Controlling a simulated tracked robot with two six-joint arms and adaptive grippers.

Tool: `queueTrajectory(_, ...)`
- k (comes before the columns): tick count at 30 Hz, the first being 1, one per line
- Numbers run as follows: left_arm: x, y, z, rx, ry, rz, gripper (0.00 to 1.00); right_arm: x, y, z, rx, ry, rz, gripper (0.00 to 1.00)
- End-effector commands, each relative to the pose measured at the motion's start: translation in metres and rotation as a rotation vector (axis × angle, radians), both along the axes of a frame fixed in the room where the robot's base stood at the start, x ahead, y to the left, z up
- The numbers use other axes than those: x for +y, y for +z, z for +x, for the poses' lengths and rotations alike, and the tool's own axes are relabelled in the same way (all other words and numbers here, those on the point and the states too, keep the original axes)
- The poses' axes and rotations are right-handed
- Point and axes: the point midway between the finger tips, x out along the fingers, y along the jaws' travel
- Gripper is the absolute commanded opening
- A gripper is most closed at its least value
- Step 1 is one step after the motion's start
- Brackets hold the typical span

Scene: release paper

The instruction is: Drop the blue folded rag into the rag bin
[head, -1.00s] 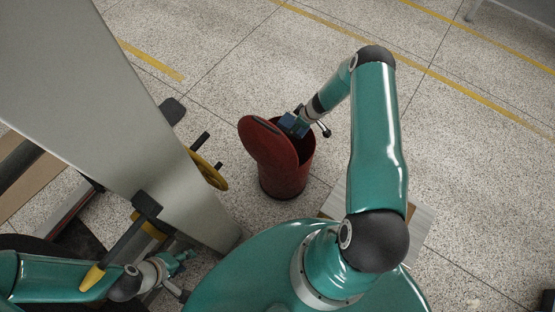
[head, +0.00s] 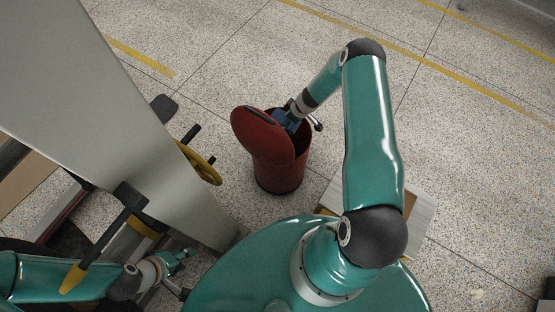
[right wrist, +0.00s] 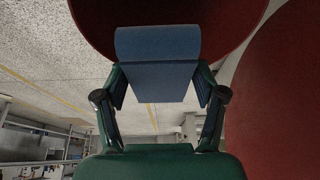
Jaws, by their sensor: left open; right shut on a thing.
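The red rag bin (head: 279,172) stands upright on the floor, with its round red lid (head: 258,133) tilted up on the left side. My right gripper (head: 285,119) is at the bin's mouth, beside the lid. In the right wrist view it is shut on the blue folded rag (right wrist: 157,45), which sits between both fingers. The red inside of the bin (right wrist: 95,22) shows beyond the rag there, and the lid (right wrist: 285,95) fills the right side. My left gripper (head: 178,258) is open and empty at the lower left, far from the bin.
A large grey panel (head: 110,100) rises left of the bin. A yellow handwheel (head: 203,167) sticks out at its edge, close to the bin. A hammer-like tool (head: 100,240) shows above my left arm. Speckled floor behind the bin is clear.

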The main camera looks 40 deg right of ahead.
Motion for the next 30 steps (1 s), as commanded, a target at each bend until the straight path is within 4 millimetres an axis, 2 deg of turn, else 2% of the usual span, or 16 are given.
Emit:
queueTrajectory(1, 0.000, -0.014, 0.000, 0.000, 0.000, 0.000, 0.42, 0.000, -0.012, 0.000, 0.000, 0.001, -0.001, 0.27)
queueTrajectory(6, 0.000, -0.031, 0.000, 0.000, 0.000, 0.000, 0.42, 0.000, -0.024, 0.000, 0.000, -0.001, 0.000, 0.27)
queueTrajectory(19, 0.000, -0.035, 0.000, 0.000, 0.000, 0.000, 0.42, 0.000, -0.026, 0.000, 0.000, -0.001, 0.000, 0.27)
queueTrajectory(20, 0.000, -0.035, 0.000, 0.000, 0.000, 0.000, 0.42, 0.000, -0.026, 0.000, 0.000, -0.001, 0.000, 0.73)
queueTrajectory(21, 0.000, -0.035, 0.000, 0.000, 0.000, 0.000, 0.42, 0.000, -0.026, 0.000, 0.000, -0.001, 0.000, 0.80)
queueTrajectory(24, 0.000, -0.035, 0.000, 0.000, 0.000, 0.000, 0.42, 0.000, -0.026, 0.000, 0.000, -0.001, 0.000, 0.96)
queueTrajectory(25, 0.000, -0.035, 0.000, 0.000, 0.000, 0.000, 0.42, 0.000, -0.026, 0.000, 0.000, -0.001, 0.000, 0.99)
queueTrajectory(30, 0.000, -0.035, 0.000, 0.000, 0.000, 0.000, 0.42, 0.000, -0.026, 0.000, 0.000, -0.001, 0.000, 0.99)
